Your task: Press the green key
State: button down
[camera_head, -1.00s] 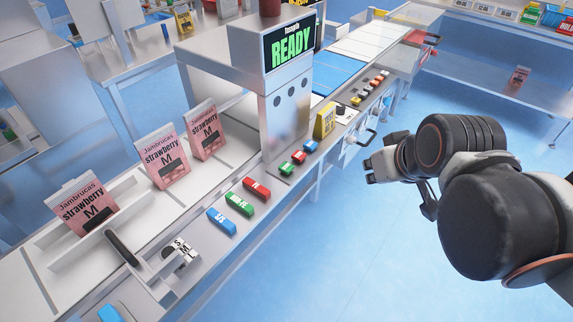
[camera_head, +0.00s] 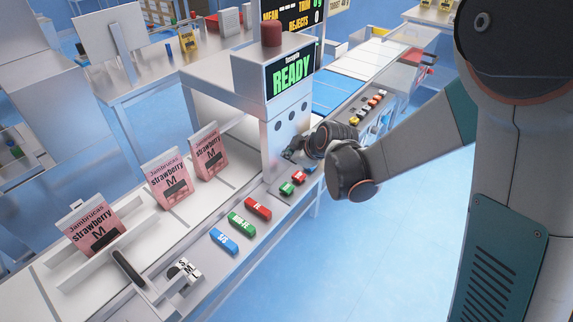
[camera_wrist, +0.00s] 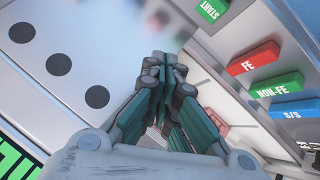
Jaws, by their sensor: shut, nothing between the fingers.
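Two green keys show. The green START key (camera_wrist: 211,10) is at the top of the wrist view; it seems to be the small green key (camera_head: 286,188) below the display post in the head view. The larger green NON-FE key (camera_wrist: 278,85) is at the right of the wrist view, between red and blue keys; it is also in the head view (camera_head: 241,223). My gripper (camera_wrist: 163,65) is shut and empty, its fingertips close together. In the head view my gripper (camera_head: 290,153) hovers beside the post's front face, above the small keys. No contact with a key is visible.
The post with three dark holes (camera_head: 277,145) stands close to my gripper, under a screen reading READY (camera_head: 291,76). A red FE key (camera_wrist: 254,60) and blue S/S key (camera_wrist: 295,110) flank the NON-FE key. Pink strawberry pouches (camera_head: 168,180) stand at the left.

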aim_at(285, 189)
jog(key=a+f, duration=0.1)
jog(key=w+a+f+n, duration=0.1)
jog(key=shift+w+f+y, duration=0.2)
jog(key=shift+f+y, duration=0.1)
jog(key=shift+f, duration=0.05)
jog(key=shift+f, duration=0.15)
notch_tip(285, 189, down, 8)
jog(key=b, duration=0.6)
jog(key=shift+f, duration=0.25)
jog(key=shift+f, duration=0.1)
dwell(1.1)
jog(key=shift+f+b, duration=0.3)
jog(key=shift+b, duration=0.15)
